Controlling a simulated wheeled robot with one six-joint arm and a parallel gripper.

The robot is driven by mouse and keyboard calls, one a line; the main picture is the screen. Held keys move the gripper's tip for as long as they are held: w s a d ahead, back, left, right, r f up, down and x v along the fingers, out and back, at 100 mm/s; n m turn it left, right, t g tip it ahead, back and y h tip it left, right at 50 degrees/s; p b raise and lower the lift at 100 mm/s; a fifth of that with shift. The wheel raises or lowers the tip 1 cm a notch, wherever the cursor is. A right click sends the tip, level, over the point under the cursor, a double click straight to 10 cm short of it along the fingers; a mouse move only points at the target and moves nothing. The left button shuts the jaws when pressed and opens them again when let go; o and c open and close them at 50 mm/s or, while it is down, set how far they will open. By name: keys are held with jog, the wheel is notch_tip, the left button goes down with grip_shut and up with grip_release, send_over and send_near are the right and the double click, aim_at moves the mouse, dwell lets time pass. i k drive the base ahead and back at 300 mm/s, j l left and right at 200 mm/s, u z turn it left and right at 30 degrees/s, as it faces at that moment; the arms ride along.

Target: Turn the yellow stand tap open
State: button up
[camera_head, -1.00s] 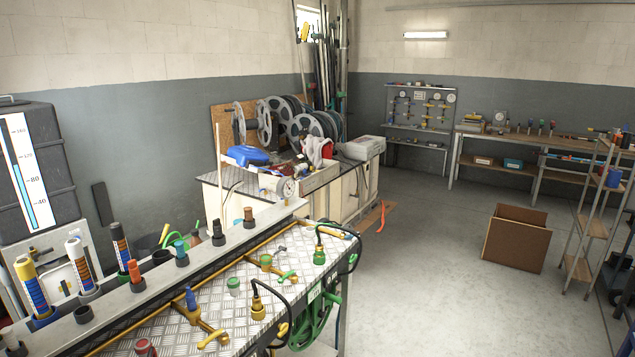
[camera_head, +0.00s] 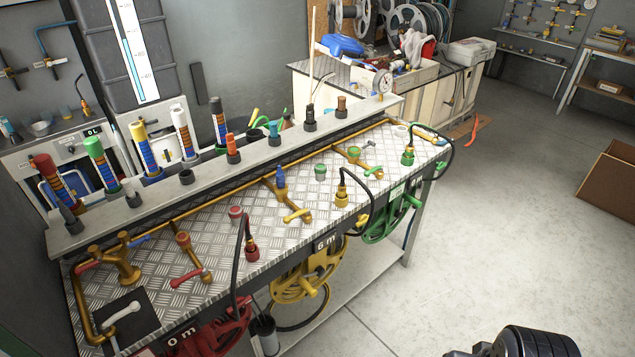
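The yellow stand tap (camera_head: 297,214) is on the checker-plate bench, at the front end of a brass branch pipe. Its yellow lever lies crosswise to that pipe. A blue-topped piece (camera_head: 281,180) stands on the same branch behind it. A yellow hose fitting (camera_head: 341,198) with a black hose stands to its right, and a yellow reel (camera_head: 303,278) hangs below the bench edge. My gripper is not in view. A dark rounded part at the bottom right corner looks like part of my arm, well apart from the tap.
The red-lever tap (camera_head: 187,277) is to the left and the green-lever tap (camera_head: 372,171) to the right on the same bench. A grey rail (camera_head: 215,175) with upright coloured tubes runs behind. Open floor (camera_head: 510,220) lies right of the bench.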

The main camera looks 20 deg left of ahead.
aim_at(287, 220)
jog(key=i+j, duration=0.2)
jog(key=j, duration=0.25)
jog(key=i+j+u, duration=0.1)
jog(key=j, duration=0.3)
jog(key=i+j, duration=0.3)
jog(key=j+u, duration=0.05)
jog(key=j, duration=0.05)
